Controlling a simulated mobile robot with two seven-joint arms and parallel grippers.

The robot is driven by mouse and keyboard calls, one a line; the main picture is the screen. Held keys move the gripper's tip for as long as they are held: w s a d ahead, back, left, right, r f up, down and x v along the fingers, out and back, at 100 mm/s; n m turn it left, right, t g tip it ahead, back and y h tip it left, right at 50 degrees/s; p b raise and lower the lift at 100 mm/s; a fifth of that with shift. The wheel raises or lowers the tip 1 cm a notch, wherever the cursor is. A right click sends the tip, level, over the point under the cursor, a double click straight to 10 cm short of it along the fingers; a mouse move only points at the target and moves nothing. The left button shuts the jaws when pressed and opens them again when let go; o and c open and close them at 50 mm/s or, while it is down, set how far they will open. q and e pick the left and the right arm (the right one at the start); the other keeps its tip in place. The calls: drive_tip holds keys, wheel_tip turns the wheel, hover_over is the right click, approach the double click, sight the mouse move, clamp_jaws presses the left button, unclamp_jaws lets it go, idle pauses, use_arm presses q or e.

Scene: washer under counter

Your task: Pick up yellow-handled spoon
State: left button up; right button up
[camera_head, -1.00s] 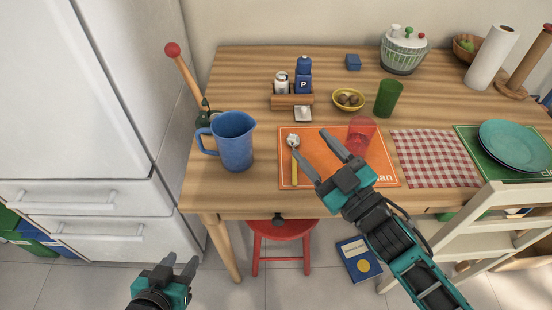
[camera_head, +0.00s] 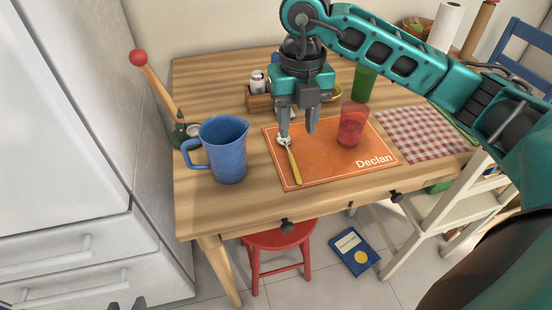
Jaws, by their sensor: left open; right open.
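The yellow-handled spoon (camera_head: 293,164) lies on the orange placemat (camera_head: 335,174), near the mat's left edge. Its metal bowl points to the back and its yellow handle toward the front. My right gripper (camera_head: 298,130) is open and points down above the bowl end of the spoon, with nothing between its fingers. The left fingertip appears close to the spoon's bowl; I cannot tell whether it touches. My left gripper (camera_head: 126,304) shows only as fingertips at the bottom edge, by the fridge drawers, away from the table.
A blue pitcher (camera_head: 229,152) stands left of the mat. A red cup (camera_head: 352,124) stands on the mat, right of the spoon. A green cup (camera_head: 364,84) and a holder with shakers (camera_head: 258,98) are behind. A red stool (camera_head: 279,240) is below the table's front edge.

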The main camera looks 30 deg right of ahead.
drive_tip(key=b, duration=0.1)
hover_over(297, 172)
drive_tip(key=f, duration=0.7)
drive_tip(key=shift+s+a+f, duration=0.1)
drive_tip(key=shift+a+f, duration=0.1)
drive_tip(key=shift+a, duration=0.1)
drive_tip(key=f, duration=0.3)
drive_tip(key=f+b, duration=0.1)
drive_tip(key=f, duration=0.1)
drive_tip(key=shift+d+f, duration=0.1)
drive_tip(key=shift+d, duration=0.2)
drive_tip(key=shift+c, duration=0.4)
clamp_jaws()
